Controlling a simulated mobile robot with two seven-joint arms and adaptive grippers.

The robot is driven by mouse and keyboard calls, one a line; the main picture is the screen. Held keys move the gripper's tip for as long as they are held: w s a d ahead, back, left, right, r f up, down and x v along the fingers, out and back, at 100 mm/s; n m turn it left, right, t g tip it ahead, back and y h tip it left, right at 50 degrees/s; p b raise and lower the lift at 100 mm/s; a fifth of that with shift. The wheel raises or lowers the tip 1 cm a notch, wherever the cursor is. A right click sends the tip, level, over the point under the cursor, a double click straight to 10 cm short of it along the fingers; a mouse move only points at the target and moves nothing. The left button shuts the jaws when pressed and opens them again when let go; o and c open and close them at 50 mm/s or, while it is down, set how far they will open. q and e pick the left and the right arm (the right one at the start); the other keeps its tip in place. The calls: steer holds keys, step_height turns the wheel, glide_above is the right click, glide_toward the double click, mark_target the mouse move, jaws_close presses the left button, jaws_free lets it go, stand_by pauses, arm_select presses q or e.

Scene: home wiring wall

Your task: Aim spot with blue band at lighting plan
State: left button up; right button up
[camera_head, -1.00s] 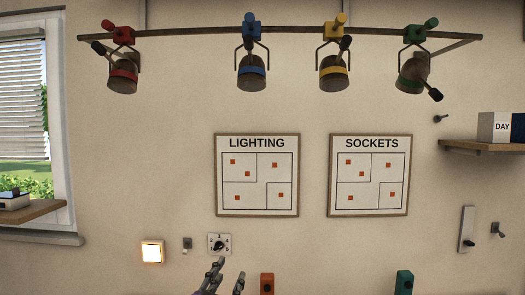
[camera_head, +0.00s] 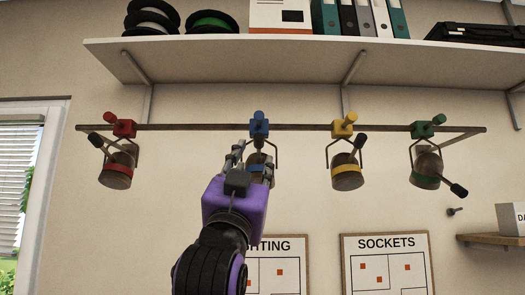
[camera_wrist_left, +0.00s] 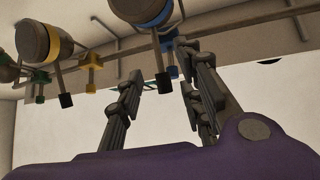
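The spot with the blue band (camera_head: 256,170) hangs from the rail by a blue clamp (camera_head: 259,127), partly hidden behind my left gripper (camera_head: 253,158). My right gripper is not in view.
Red (camera_head: 117,170), yellow (camera_head: 347,172) and green (camera_head: 427,168) banded spots hang on the same rail (camera_head: 200,127). A shelf (camera_head: 300,50) with spools and binders is above. The sockets plan (camera_head: 386,265) is right of the lighting plan.

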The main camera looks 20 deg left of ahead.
mark_target(258, 150)
arm_select(q)
steer(key=x, duration=0.6)
steer(key=shift+s+d+r, duration=0.1)
steer(key=shift+r, duration=0.05)
steer(key=shift+c, duration=0.4)
jaws_close()
